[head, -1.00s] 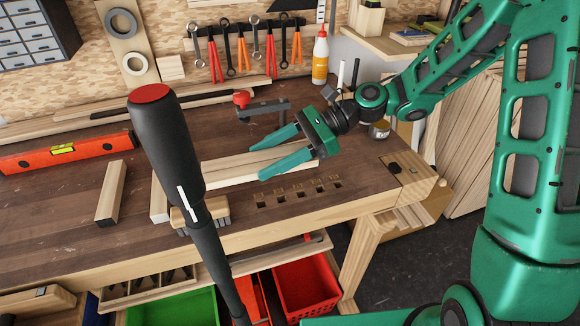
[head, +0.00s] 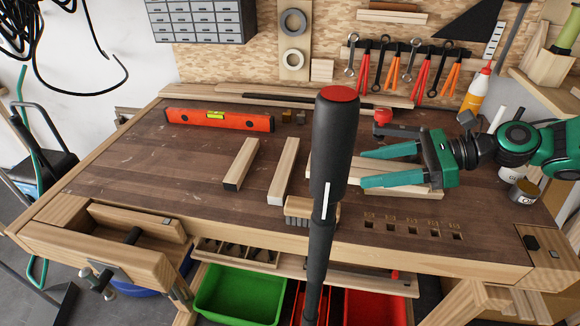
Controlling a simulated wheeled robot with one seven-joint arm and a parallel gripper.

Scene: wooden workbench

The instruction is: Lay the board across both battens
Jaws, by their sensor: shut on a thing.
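The board (head: 376,168) is a pale wooden plank at the right of the bench top in the head view. My gripper (head: 365,168) comes in from the right, with its two green fingers shut on the board. Part of the board is hidden by the fingers, and its left end is partly covered. I cannot tell whether it touches the bench. Two pale battens lie to the left, roughly parallel and apart: the left batten (head: 241,162) has a dark near end, and the right batten (head: 285,167) a light grey one. Nothing lies across them.
A wooden brush (head: 298,208) sits just right of the right batten's near end. An orange spirit level (head: 219,119) lies at the back left. A red-topped clamp (head: 383,116) stands behind my gripper. A tin (head: 523,192) is at right. The left bench top is clear.

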